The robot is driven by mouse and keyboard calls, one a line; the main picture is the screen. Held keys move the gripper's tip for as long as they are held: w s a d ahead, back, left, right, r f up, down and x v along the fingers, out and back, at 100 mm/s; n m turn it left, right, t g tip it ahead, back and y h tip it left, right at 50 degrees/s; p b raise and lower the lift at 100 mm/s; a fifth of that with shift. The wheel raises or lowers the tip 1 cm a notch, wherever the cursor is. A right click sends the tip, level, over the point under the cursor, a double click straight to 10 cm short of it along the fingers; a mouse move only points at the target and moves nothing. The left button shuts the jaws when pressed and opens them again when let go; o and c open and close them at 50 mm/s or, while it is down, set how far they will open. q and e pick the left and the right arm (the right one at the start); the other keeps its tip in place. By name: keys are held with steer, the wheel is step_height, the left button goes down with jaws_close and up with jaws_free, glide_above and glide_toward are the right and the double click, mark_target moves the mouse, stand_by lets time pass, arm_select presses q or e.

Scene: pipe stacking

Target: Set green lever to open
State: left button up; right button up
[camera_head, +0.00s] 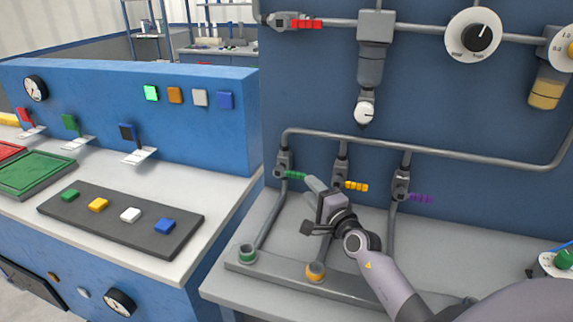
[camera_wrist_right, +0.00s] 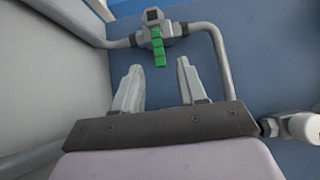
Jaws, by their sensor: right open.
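The green lever (camera_head: 296,175) is on the leftmost valve (camera_head: 284,160) of the pipework, and in the head view it points right from the valve. In the right wrist view the green lever (camera_wrist_right: 159,48) lies just ahead of the fingertips, in line with the gap between them. My right gripper (camera_head: 312,183) is at the lever's free end in the head view. In the wrist view this gripper (camera_wrist_right: 159,66) has its fingers apart, with nothing clearly between them. Whether a finger touches the lever cannot be told. My left gripper is in neither view.
A yellow lever (camera_head: 356,186) and a purple lever (camera_head: 421,198) sit on the valves to the right. A horizontal pipe (camera_head: 450,155) runs above them. A red lever (camera_head: 306,24) is high on the panel. A blue console (camera_head: 130,110) stands at left.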

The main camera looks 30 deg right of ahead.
mark_target(299, 178)
steer(key=shift+w+d+f, duration=0.15)
steer(key=shift+w, duration=1.1)
steer(key=w+b, duration=0.1)
steer(key=w, duration=0.3)
steer(key=shift+d, duration=0.15)
steer(key=shift+w+d, duration=0.1)
steer(key=shift+w, duration=0.65)
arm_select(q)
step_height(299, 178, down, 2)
arm_select(e)
jaws_close()
